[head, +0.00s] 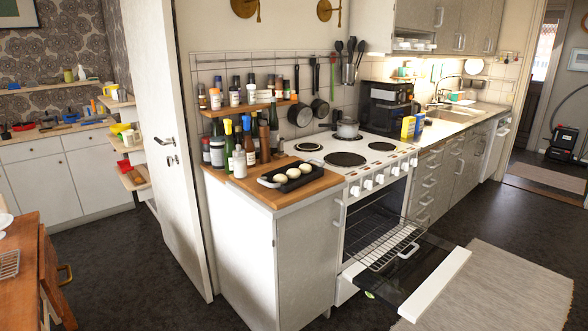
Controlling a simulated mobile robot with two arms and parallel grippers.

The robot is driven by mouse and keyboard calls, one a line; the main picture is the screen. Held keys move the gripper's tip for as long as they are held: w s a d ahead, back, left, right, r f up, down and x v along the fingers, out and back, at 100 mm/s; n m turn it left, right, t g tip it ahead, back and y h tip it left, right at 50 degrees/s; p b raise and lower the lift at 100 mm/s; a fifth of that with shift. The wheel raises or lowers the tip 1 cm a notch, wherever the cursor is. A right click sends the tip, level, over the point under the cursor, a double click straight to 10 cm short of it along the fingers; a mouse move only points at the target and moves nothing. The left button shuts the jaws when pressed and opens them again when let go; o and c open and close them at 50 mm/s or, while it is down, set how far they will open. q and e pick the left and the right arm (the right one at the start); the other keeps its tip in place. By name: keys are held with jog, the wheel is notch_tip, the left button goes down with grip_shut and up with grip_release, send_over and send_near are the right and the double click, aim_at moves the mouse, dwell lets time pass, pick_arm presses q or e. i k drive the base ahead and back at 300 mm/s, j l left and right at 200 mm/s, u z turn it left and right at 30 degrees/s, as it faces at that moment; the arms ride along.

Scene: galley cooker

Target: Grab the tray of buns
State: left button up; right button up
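The tray of buns (286,187) is a dark, shallow tray with pale handles at its ends. It sits on the wooden top (258,195) of the counter, left of the cooker, near the front edge. Several round, pale buns (293,173) lie in a row in it. Neither of my grippers shows in the head view, and nothing is holding the tray.
The cooker's oven door (425,275) hangs open and low, with a wire rack (383,245) pulled partly out. Several bottles (264,140) stand close behind the tray. An open white door (165,140) stands left of the counter.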

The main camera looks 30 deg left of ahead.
aim_at(287, 178)
jog(key=i+j+u, duration=0.2)
jog(key=i, duration=0.35)
jog(key=i+j+u, duration=0.2)
jog(key=i, duration=0.4)
